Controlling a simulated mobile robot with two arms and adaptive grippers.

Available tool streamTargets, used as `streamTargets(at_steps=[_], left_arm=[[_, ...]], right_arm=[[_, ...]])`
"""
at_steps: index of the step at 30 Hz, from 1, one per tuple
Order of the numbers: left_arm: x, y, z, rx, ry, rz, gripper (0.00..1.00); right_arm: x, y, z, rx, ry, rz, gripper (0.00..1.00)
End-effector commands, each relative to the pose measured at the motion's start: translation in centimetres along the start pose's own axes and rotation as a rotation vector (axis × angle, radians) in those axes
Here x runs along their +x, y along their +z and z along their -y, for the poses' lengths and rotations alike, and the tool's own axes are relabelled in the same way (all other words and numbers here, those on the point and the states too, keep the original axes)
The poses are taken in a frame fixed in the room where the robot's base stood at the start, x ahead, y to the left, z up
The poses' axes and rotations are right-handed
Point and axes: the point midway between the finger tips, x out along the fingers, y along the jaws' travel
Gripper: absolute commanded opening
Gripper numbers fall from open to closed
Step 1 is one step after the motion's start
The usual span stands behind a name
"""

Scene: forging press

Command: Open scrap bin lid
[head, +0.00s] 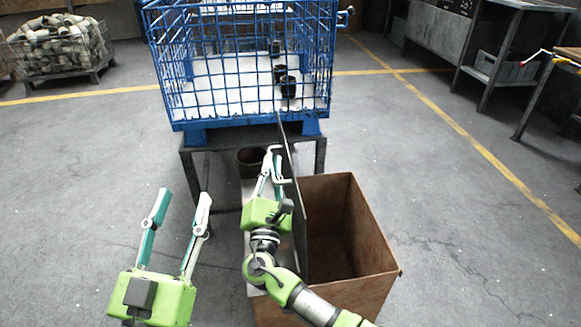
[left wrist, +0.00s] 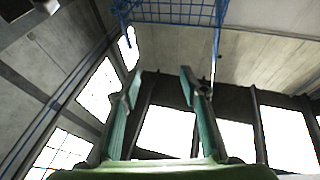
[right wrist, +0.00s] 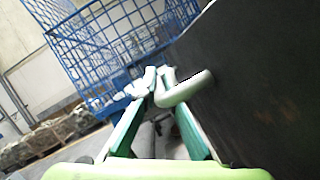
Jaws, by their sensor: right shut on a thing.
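The rusty brown scrap bin (head: 372,235) stands on the floor at the lower right of the head view, its inside showing. Its dark lid (head: 294,205) stands raised, nearly upright and edge-on, along the bin's left part. My right gripper (head: 273,165) is on the lid's left side, shut on the pale lid handle (head: 283,181). In the right wrist view, the curved handle (right wrist: 188,90) sits at the fingertips and the dark lid (right wrist: 255,75) fills the right side. My left gripper (head: 182,194) is open and empty, left of the bin.
A blue wire cage (head: 240,115) with dark cylindrical parts (head: 288,87) stands on a dark metal stand (head: 195,150) behind the bin. A dark round container (head: 252,157) is under it. Grey benches (head: 437,45) stand at the right. Floor to the right is clear.

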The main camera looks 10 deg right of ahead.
Motion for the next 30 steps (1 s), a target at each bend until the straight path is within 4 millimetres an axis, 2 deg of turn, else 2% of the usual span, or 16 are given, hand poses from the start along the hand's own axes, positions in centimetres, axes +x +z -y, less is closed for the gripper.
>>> streamTargets(at_steps=[6, 12, 27, 28, 29, 30], left_arm=[[-0.4, -4.1, -0.5, -0.008, 0.01, -0.205, 0.4], [-0.9, -6.2, -0.7, -0.012, 0.013, -0.301, 0.4], [-1.1, -6.8, -0.7, -0.013, 0.014, -0.329, 0.4], [-1.1, -6.8, -0.7, -0.013, 0.014, -0.329, 0.4], [-1.1, -6.8, -0.7, -0.013, 0.014, -0.329, 0.4], [-1.1, -6.8, -0.7, -0.013, 0.014, -0.329, 0.4]], right_arm=[[-0.6, -1.6, -1.8, -0.086, 0.04, 0.001, 0.0], [-0.9, -2.3, -2.4, -0.127, 0.056, 0.0, 0.0], [-1.0, -2.5, -2.5, -0.139, 0.059, -0.001, 0.0], [-1.0, -2.5, -2.5, -0.138, 0.059, -0.001, 0.16], [-1.0, -2.5, -2.5, -0.138, 0.059, -0.001, 0.23], [-1.0, -2.5, -2.5, -0.138, 0.058, -0.001, 0.25]])
